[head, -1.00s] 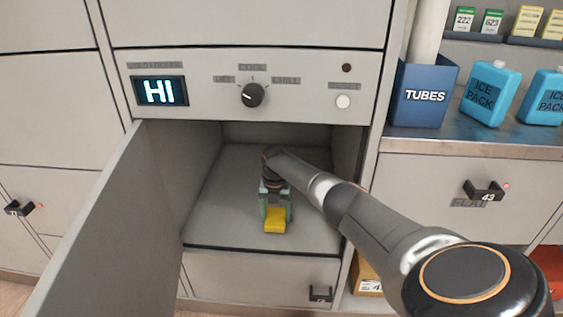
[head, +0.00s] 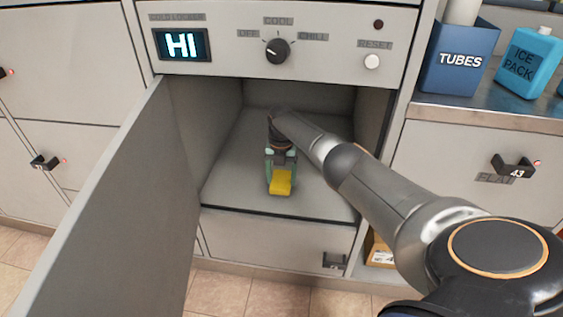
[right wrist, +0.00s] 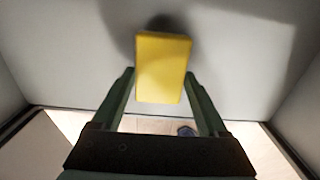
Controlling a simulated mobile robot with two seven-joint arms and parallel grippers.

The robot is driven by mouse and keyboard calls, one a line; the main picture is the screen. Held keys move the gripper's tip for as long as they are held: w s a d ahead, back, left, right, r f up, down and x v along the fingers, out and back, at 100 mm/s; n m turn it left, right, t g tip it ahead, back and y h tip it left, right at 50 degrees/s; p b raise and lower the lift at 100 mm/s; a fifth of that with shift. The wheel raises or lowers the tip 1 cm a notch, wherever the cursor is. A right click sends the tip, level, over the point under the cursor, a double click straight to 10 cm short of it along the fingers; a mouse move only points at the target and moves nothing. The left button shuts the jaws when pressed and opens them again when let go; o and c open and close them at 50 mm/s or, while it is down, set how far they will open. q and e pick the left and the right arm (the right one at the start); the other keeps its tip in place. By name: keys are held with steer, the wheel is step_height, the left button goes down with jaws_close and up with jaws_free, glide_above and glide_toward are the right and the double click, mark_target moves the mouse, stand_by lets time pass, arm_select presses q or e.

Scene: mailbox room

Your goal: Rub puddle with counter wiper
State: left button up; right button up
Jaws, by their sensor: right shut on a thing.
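The counter wiper is a yellow block (head: 280,186) inside the open compartment, close over its grey floor (head: 235,185). It also shows in the right wrist view (right wrist: 163,66). My right gripper (head: 281,176) points toward the compartment's front opening and is shut on the wiper, with one green finger on each side of it. I cannot tell whether the wiper touches the floor. I make out no puddle in either view; the arm and gripper hide part of the floor. My left gripper is not in view.
The compartment door (head: 120,205) stands open at the left. Above the opening is a panel with a HI display (head: 184,45), a knob (head: 277,51) and a reset button (head: 372,62). At the right, a counter (head: 480,110) holds a blue TUBES box (head: 459,55) and an ice pack (head: 529,62).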

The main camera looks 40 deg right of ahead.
steer(key=shift+r+p, duration=2.1)
steer(key=shift+r, duration=0.65)
step_height(320, 180, up, 3)
steer(key=p, duration=0.2)
steer(key=shift+p, duration=0.35)
steer(key=shift+s, duration=0.1)
